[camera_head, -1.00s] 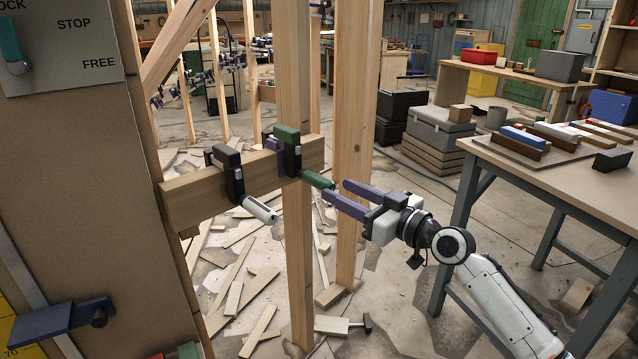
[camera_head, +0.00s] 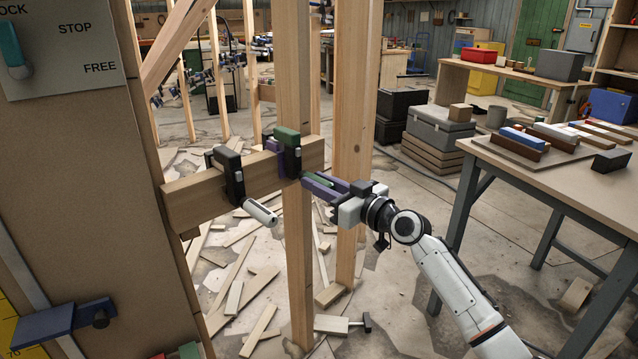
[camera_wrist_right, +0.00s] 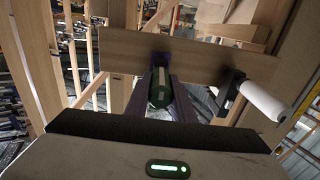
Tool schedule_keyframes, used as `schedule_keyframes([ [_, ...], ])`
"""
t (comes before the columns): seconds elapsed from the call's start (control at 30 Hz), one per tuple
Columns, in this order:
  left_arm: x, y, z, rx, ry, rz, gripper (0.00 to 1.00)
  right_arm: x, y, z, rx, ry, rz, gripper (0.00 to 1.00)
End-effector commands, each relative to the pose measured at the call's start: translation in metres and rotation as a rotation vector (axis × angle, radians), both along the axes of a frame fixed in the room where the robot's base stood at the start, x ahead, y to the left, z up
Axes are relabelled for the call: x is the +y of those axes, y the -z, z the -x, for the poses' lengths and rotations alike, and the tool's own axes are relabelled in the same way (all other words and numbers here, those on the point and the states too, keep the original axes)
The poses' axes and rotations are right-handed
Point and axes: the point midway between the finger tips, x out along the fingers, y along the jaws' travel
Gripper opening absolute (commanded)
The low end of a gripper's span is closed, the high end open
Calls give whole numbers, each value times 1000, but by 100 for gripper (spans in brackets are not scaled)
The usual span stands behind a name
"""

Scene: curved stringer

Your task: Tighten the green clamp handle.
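The green clamp (camera_head: 287,138) sits over the wooden beam (camera_head: 240,185), beside the upright stud. Its green handle (camera_head: 318,180) points toward my right arm and also shows in the right wrist view (camera_wrist_right: 160,88). My right gripper (camera_head: 316,184) has its two purple fingers on either side of this handle. The fingers look open, with the handle between them; contact is hard to tell. Part of the handle is hidden by the fingers in the head view. My left gripper is not in view.
A black clamp (camera_head: 228,172) with a white handle (camera_head: 260,211) sits on the same beam, left of the green one. A wooden stud (camera_head: 355,110) stands close behind my right gripper. A workbench (camera_head: 560,185) with blocks is at right. Wood scraps litter the floor.

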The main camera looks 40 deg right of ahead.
Motion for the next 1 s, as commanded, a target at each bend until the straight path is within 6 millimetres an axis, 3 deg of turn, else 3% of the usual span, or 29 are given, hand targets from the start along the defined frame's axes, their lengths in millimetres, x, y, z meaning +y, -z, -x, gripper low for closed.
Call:
schedule_keyframes([
  [0.03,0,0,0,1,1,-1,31,0,0,0,0,0,0,11],
  [0.1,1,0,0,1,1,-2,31,0,0,0,0,0,0,0],
  [0.47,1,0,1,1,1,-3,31,0,0,0,9,0,-59,0],
  [1.0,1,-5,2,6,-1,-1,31,-1,-1,0,78,0,-495,0],
])
